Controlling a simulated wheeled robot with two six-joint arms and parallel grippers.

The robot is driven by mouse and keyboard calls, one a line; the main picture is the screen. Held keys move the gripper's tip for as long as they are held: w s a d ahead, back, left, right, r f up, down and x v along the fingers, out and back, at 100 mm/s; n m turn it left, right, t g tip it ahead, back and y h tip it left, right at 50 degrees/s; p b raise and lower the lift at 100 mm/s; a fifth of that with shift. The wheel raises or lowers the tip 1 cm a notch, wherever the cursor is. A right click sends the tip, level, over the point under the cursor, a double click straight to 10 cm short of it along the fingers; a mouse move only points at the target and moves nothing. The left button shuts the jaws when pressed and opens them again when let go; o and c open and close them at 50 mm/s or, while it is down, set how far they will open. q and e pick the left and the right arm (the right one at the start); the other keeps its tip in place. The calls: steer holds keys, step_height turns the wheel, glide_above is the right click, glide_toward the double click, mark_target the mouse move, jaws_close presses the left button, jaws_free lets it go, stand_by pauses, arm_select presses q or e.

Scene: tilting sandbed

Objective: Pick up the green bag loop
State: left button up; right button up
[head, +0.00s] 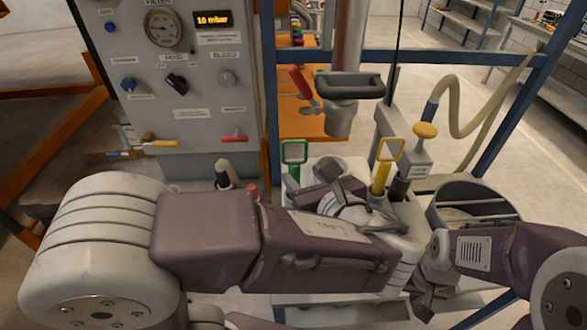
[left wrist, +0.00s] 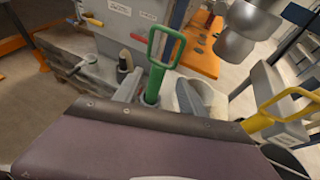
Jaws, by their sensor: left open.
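The green bag loop (head: 293,153) stands upright near the front of the panel, on a green stem. In the left wrist view the green loop (left wrist: 166,45) is near the middle, and its stem runs down behind my purple wrist housing. My left gripper (left wrist: 160,90) is open, with one grey finger on each side of the stem as seen in that view. I cannot tell if the stem is truly between the fingers or farther off. The head view mostly hides these fingers behind my arm. My right gripper (head: 427,288) is low at the right, away from the loop, its jaw opening unclear.
A yellow loop (head: 390,150) stands right of the green one, also in the left wrist view (left wrist: 287,110). A grey control panel (head: 190,100) rises behind at the left. A grey pipe with a handle (head: 347,85) hangs above. A round bin (head: 470,200) stands at the right.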

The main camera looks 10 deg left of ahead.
mark_target(290, 165)
arm_select(q)
steer(key=x, duration=0.9)
steer(key=shift+s, duration=0.25)
jaws_close()
